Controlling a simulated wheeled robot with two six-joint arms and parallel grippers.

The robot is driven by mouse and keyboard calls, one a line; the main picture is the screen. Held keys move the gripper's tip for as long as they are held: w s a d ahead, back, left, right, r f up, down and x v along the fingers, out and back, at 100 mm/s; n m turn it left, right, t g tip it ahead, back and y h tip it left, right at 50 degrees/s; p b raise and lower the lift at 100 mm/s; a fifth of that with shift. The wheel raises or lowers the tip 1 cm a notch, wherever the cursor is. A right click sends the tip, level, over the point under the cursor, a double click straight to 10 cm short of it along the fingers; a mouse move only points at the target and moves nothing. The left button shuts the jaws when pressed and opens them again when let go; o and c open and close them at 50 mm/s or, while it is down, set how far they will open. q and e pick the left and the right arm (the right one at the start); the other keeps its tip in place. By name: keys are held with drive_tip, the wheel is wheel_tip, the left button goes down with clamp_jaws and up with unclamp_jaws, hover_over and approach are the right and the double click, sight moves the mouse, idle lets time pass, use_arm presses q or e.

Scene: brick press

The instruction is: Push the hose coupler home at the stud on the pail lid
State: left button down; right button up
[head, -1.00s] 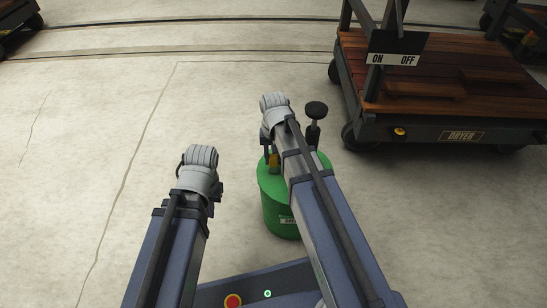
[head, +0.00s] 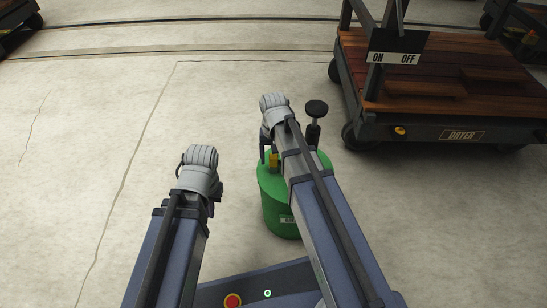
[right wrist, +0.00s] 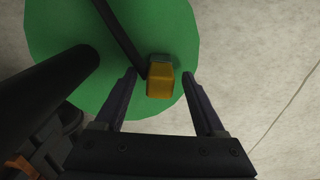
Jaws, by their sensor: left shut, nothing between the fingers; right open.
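The green pail (head: 279,210) stands on the floor; its round lid (right wrist: 180,30) fills much of the right wrist view. A yellow hose coupler (right wrist: 160,82) with a grey end sits over the lid, with a thin dark hose-like line meeting it from the upper left. It also shows in the head view (head: 274,160). My right gripper (right wrist: 160,73) is open, one finger on each side of the coupler, with gaps on both sides. The stud cannot be made out, nor how far the coupler is seated. My left gripper (head: 217,191) is shut and empty, left of the pail, mostly hidden by its wrist.
A black round knob on a post (head: 316,109) rises from the lid, right of my right wrist. A dryer cart (head: 425,125) with a wooden deck and an ON/OFF sign stands at the right. The floor on the left is clear.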

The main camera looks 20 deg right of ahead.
drive_tip(key=shift+r, duration=0.15)
wheel_tip(320, 180, up, 8)
drive_tip(key=p, duration=0.8)
drive_tip(key=shift+f, duration=0.2)
drive_tip(key=s+a+r+n+h+p, duration=0.1)
drive_tip(key=s+a+r+n+p, duration=0.3)
drive_tip(key=s+a+n, duration=0.55)
drive_tip(key=s+r+m+p, duration=0.1)
drive_tip(key=s+r+p, duration=0.1)
drive_tip(key=r+p, duration=1.7)
drive_tip(key=s+a+r+m+p, duration=0.1)
drive_tip(key=s+r+p, duration=0.1)
drive_tip(key=r+p, duration=1.7)
drive_tip(key=shift+s, duration=0.4)
drive_tip(key=shift+m, duration=0.25)
